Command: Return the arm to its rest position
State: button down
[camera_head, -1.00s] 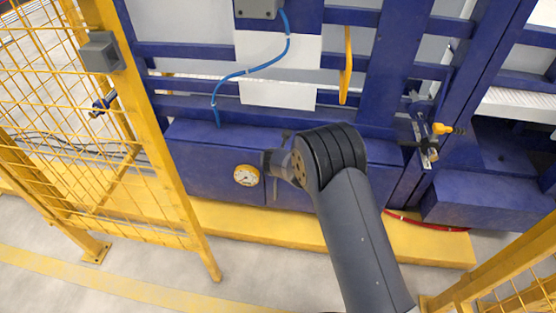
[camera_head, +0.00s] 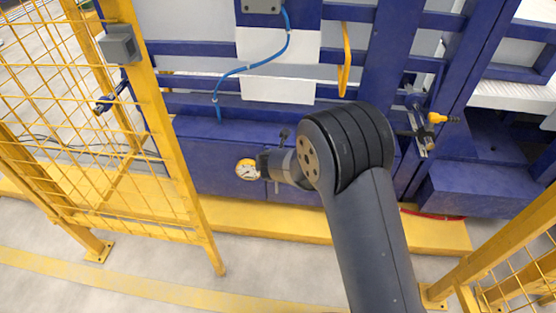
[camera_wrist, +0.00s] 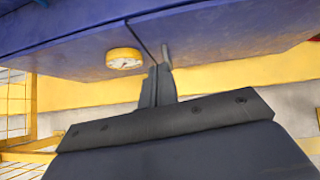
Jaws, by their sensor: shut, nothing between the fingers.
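My arm (camera_head: 375,230) rises from the bottom of the head view and bends at a large dark joint in front of the blue machine (camera_head: 215,140). In the wrist view my gripper (camera_wrist: 160,68) is shut and empty. Its fingers point at the lower front of the machine, just right of a round yellow-rimmed gauge (camera_wrist: 124,58). The gauge (camera_head: 247,169) also shows in the head view, left of my wrist.
A yellow mesh fence (camera_head: 85,130) stands at the left, and another yellow fence part (camera_head: 500,250) at the lower right. A yellow base strip (camera_head: 270,221) runs below the machine. A blue hose (camera_head: 252,67) and yellow handle (camera_head: 345,60) are above. Grey floor (camera_head: 265,270) is clear left of my arm.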

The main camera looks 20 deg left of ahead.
jog(key=shift+s+d+r, duration=0.15)
jog(key=shift+s+r, duration=0.25)
jog(key=shift+s, duration=0.05)
